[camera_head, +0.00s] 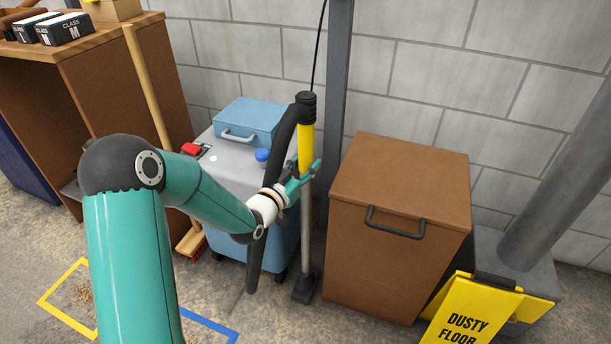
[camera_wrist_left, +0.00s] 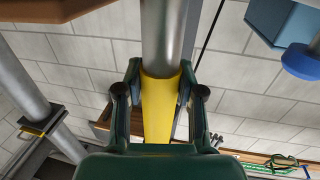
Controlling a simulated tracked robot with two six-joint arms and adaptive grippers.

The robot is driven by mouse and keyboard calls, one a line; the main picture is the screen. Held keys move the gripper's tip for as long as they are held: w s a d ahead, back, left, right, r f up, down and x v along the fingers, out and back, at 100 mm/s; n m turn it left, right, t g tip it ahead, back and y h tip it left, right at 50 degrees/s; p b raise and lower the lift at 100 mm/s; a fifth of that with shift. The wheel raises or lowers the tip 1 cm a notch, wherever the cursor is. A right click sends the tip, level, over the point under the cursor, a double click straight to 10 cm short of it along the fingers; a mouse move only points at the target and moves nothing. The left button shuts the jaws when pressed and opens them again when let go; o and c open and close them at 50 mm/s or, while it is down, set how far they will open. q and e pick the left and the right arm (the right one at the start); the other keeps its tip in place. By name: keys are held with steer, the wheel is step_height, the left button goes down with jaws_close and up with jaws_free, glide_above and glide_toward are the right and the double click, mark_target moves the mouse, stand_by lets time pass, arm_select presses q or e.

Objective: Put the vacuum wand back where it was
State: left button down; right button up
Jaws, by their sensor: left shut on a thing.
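The vacuum wand (camera_head: 305,145) stands upright, with a yellow grip section, a grey metal tube and a dark floor nozzle (camera_head: 305,289) low down near the floor. A black hose (camera_head: 272,165) hangs from its top. My left gripper (camera_head: 304,178) is shut on the wand around the lower end of the yellow section. In the left wrist view the fingers (camera_wrist_left: 158,95) lie on both sides of the wand's yellow part (camera_wrist_left: 160,115). The blue and grey vacuum unit (camera_head: 235,165) stands just left of the wand. I cannot tell whether the nozzle touches the floor. My right gripper is not in view.
A brown cabinet with a handle (camera_head: 405,185) stands right of the wand. A grey post (camera_head: 338,70) rises behind it. A broom (camera_head: 148,85) leans by the wooden shelf (camera_head: 110,50) at left. A yellow "dusty floor" sign (camera_head: 470,310) stands at front right.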

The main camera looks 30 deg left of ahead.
arm_select(q)
steer(key=shift+f, duration=1.2)
steer(key=shift+f+b, duration=0.1)
steer(key=shift+b, duration=0.25)
steer(key=c, duration=0.7)
jaws_free()
